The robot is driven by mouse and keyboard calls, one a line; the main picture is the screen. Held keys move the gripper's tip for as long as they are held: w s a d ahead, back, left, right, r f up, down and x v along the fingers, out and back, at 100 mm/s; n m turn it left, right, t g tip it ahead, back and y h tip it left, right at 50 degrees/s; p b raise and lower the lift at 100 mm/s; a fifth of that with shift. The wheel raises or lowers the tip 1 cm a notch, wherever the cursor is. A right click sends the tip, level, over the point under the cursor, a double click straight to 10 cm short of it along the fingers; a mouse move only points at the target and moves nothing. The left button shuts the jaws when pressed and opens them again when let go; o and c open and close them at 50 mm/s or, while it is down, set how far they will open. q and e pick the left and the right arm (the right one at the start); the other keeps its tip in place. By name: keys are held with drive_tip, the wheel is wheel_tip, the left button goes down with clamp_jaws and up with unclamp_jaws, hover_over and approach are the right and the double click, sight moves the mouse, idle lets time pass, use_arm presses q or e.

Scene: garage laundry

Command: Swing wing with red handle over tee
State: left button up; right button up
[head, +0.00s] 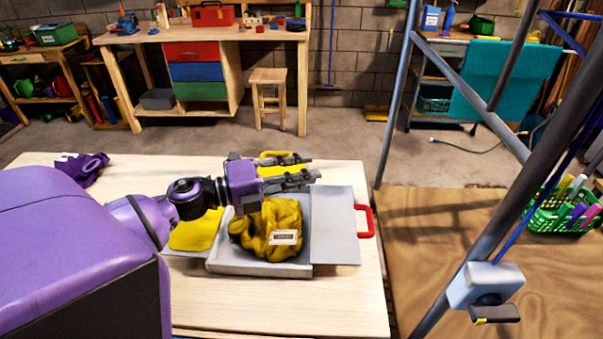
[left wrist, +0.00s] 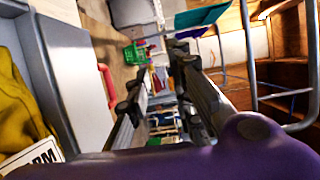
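A grey wing (head: 336,225) with a red handle (head: 365,222) lies folded out flat on the right side of a grey tray (head: 262,268). A crumpled yellow tee (head: 268,222) with a small white label lies in the tray. My left gripper (head: 313,168) is open and empty above the back of the tray, with its fingers pointing right. In the left wrist view the fingers (left wrist: 158,72) stand apart, and the red handle (left wrist: 106,86), wing (left wrist: 72,75) and tee (left wrist: 18,112) show at left. My right gripper is not in view.
Yellow material (head: 196,231) lies left of the tray, and a yellow handle (head: 284,154) shows behind my gripper. A purple cloth (head: 80,168) lies at the table's back left. A metal frame (head: 470,235) stands right of the table. Bare tabletop (head: 285,308) is in front.

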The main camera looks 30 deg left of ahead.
use_arm(q)
clamp_jaws()
idle(0.7)
unclamp_jaws()
drive_tip(key=v, duration=1.2)
